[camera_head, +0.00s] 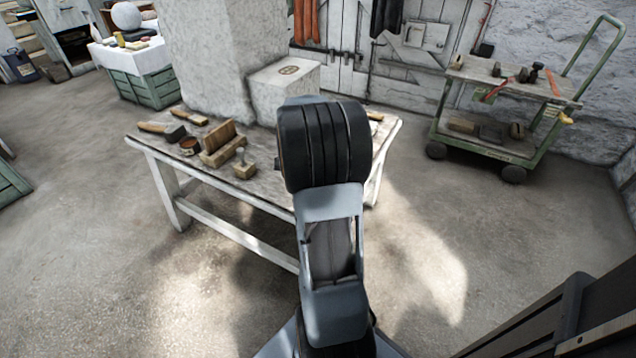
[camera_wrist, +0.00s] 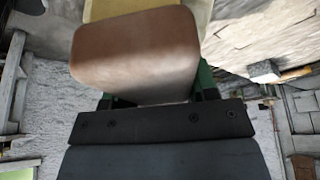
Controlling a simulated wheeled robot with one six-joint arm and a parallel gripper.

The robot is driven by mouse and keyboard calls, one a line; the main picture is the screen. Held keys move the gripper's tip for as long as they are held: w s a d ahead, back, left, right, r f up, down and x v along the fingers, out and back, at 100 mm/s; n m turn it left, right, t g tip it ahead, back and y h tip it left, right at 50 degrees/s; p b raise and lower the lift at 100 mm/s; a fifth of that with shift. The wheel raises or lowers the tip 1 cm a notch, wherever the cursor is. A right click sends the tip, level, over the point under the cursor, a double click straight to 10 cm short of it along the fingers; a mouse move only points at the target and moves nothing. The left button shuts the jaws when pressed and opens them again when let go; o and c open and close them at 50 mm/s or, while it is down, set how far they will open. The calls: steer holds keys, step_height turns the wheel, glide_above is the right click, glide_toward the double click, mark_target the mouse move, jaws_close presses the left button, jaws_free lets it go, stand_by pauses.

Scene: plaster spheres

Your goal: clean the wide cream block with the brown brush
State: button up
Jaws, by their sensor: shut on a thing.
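In the wrist view my gripper (camera_wrist: 157,92) is shut on a brown block-shaped thing with rounded corners, which looks like the brown brush (camera_wrist: 138,48). Its green fingers show at both sides of it. A pale yellow strip (camera_wrist: 205,12) shows just beyond the brown part; I cannot tell whether it belongs to the brush. In the head view my own arm hides the gripper and the brush. A wide pale block (camera_head: 283,100) with a dark round mark on top, probably the cream block, stands at the back of the white table, beside a thick pillar. My arm hides its lower right part.
The white table (camera_head: 243,187) also holds brushes (camera_head: 163,130), a small tin (camera_head: 189,146), a wooden holder (camera_head: 222,145) and a small knobbed block (camera_head: 244,166). A green trolley (camera_head: 505,148) with tools stands at the back right. The floor between is clear.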

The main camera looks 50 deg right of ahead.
steer(key=shift+f, duration=0.25)
steer(key=shift+r, duration=0.1)
steer(key=shift+s+d+b, duration=0.2)
steer(key=shift+s+d, duration=0.1)
steer(key=shift+d, duration=0.2)
steer(key=shift+s+d+b, duration=0.15)
steer(key=shift+s+d, duration=0.1)
steer(key=shift+d, duration=0.2)
steer(key=shift+a, duration=0.1)
steer(key=shift+w+a+b, duration=0.25)
steer(key=shift+w+a, duration=0.35)
steer(key=shift+a, duration=0.3)
steer(key=shift+w+a+b, duration=0.25)
steer(key=shift+w+a, duration=0.3)
steer(key=shift+a, duration=0.35)
steer(key=shift+s+d, duration=0.1)
steer(key=shift+d, duration=0.05)
